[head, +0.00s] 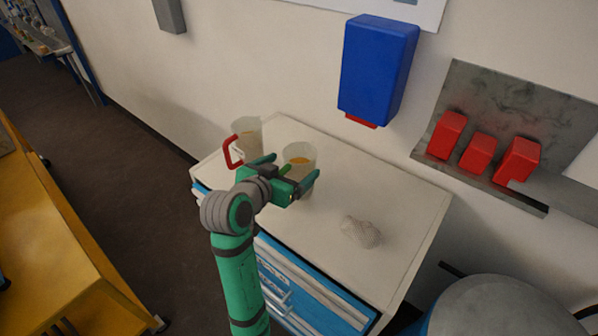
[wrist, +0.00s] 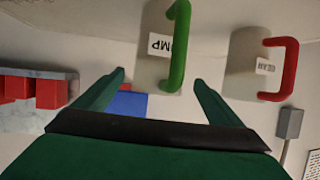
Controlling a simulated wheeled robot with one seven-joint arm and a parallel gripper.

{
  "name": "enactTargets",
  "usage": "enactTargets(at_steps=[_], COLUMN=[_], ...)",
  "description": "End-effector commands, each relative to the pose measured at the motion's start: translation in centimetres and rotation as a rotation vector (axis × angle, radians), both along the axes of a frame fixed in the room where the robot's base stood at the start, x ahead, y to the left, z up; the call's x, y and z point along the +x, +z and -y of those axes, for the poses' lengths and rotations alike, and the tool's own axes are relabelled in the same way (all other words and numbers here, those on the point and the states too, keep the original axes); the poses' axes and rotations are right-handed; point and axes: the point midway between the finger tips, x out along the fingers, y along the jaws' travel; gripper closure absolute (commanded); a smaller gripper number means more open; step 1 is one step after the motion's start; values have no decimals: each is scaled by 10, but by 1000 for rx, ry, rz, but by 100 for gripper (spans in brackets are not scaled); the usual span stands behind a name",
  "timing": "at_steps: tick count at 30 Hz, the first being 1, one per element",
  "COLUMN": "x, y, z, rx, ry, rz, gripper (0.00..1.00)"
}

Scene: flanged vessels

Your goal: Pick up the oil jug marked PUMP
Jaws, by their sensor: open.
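A clear, ribbed object (head: 361,232) lies on the cabinet top (head: 400,190) to the right. A blue box (head: 378,68) hangs on the wall above. Red blocks (head: 481,154) sit on a grey metal wall shelf. A yellow bench (head: 50,235) stands at left.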

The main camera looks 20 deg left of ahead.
Motion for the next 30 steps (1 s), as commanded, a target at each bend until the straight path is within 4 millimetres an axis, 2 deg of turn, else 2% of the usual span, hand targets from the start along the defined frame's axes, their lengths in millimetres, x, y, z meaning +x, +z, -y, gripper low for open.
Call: enactTargets(at_steps=[5,15,23,24,30], x=[10,46,49,49,48], y=[-6,-23,-24,-24,-24], z=[2,7,8,8,8], rx=[0,1,1,1,1], ry=[-2,1,2,2,2], rz=[-2,-1,0,0,0], gripper=[10,10,10,15,59])
